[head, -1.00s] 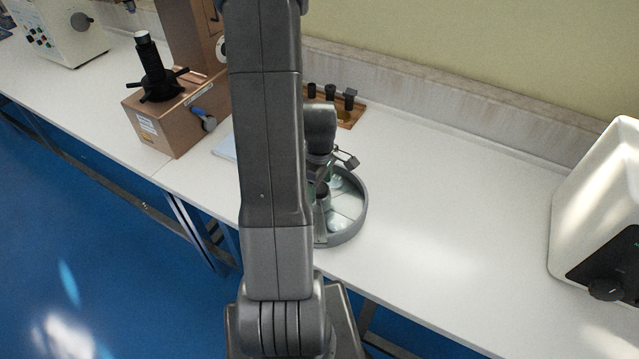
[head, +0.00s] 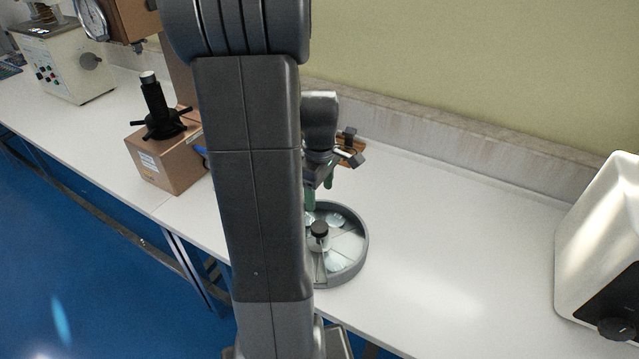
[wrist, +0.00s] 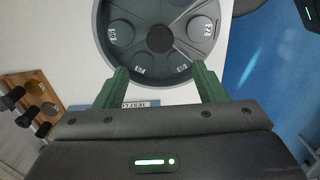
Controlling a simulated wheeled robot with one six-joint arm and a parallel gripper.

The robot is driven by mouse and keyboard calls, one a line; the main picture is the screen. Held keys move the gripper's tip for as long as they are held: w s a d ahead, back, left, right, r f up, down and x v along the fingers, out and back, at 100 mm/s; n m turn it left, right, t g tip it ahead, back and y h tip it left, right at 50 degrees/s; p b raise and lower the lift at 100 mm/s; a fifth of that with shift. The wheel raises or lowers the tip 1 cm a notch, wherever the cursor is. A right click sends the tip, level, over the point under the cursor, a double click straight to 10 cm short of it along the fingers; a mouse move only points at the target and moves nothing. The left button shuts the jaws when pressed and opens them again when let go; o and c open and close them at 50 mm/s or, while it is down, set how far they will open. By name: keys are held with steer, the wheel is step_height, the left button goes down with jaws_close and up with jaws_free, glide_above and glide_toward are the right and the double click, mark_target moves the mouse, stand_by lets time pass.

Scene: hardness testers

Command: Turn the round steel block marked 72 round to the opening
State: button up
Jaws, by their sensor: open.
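A round grey tray (head: 363,262) stands on the white bench, partly hidden by my arm in the head view. In the wrist view the tray (wrist: 102,45) holds several round steel blocks around a dark central knob (wrist: 159,38). The block at the upper right (wrist: 200,26) seems to read 72. Pale edge lines flank its sector; I cannot tell for sure that this is the opening. Another block (wrist: 119,32) sits at the left, its mark hard to read. My gripper (head: 319,188) is open and empty, above the tray's back edge; its green fingers (wrist: 160,84) are apart.
A wooden holder (wrist: 30,105) with dark cylinders stands beside the tray. A brown tester base (head: 160,165) with a black spindle stands left, a white machine (head: 605,235) far right. The bench (head: 450,220) between tray and white machine is clear.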

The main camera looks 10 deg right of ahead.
mark_target(320, 226)
step_height(320, 226, up, 2)
steer(key=shift+f, duration=0.1)
stand_by(0.5)
step_height(320, 226, down, 14)
steer(key=shift+r+p, duration=0.15)
steer(key=shift+p, duration=0.25)
stand_by(0.4)
steer(key=shift+r, duration=0.1)
